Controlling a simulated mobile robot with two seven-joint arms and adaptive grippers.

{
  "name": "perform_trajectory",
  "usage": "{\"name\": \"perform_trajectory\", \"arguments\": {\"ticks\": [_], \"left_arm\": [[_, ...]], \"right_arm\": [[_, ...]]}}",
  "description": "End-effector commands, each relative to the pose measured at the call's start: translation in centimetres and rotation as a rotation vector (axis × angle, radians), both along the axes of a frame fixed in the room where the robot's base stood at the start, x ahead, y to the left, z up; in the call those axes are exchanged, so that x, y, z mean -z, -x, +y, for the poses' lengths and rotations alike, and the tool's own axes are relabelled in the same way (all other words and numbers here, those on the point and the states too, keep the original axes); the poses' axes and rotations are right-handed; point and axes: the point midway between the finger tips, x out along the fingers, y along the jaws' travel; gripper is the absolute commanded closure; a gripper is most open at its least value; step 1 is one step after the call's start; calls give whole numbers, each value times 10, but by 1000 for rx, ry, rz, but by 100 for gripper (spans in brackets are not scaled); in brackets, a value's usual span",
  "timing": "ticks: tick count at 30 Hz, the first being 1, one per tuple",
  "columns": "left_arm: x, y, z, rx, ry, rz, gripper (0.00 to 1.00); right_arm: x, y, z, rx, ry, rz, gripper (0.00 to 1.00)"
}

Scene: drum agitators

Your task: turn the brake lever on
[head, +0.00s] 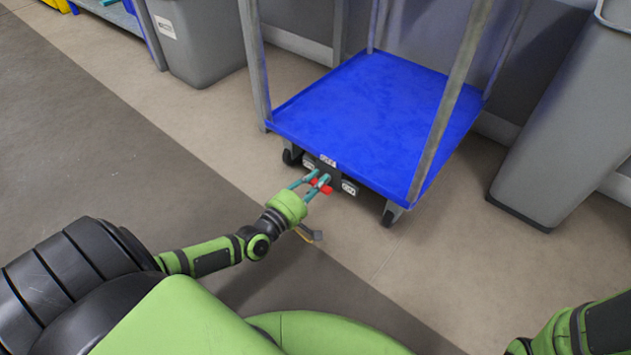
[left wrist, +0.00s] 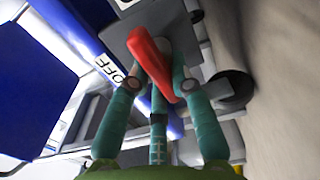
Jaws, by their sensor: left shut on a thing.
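The red brake lever (head: 324,188) sits at the front edge of the cart, under its blue deck (head: 370,110). In the left wrist view the red lever (left wrist: 149,62) runs down between the teal fingers. My left gripper (head: 318,182) is shut on the lever, and its fingers partly hide it. It also shows in the left wrist view (left wrist: 158,85). An "OFF" label (left wrist: 119,72) is beside the lever. A small label (head: 328,160) is above the lever in the head view. My right gripper is out of view; only part of my right arm shows at lower right.
The cart has grey posts (head: 452,100) at its corners and black casters (head: 391,215) below. A grey bin (head: 560,120) stands to its right and another grey bin (head: 200,45) at the back left. The floor left of the cart is clear.

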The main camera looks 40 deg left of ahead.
Motion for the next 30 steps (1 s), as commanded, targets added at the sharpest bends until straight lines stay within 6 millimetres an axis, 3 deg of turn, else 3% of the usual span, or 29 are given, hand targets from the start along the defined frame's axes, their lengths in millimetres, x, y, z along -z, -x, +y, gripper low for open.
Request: {"name": "perform_trajectory", "arguments": {"ticks": [9,10,11,12,23,30], "left_arm": [[-1,-1,1,-1,6,-2,100],[-1,-1,1,-1,6,-2,70],[-1,-1,1,-1,5,-2,58],[-1,-1,1,-1,5,-2,54],[0,3,0,0,3,1,54],[1,37,3,1,3,4,54]], "right_arm": [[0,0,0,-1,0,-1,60],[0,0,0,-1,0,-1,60],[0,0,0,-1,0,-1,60],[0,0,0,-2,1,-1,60],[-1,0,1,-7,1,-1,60],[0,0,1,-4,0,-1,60]]}}
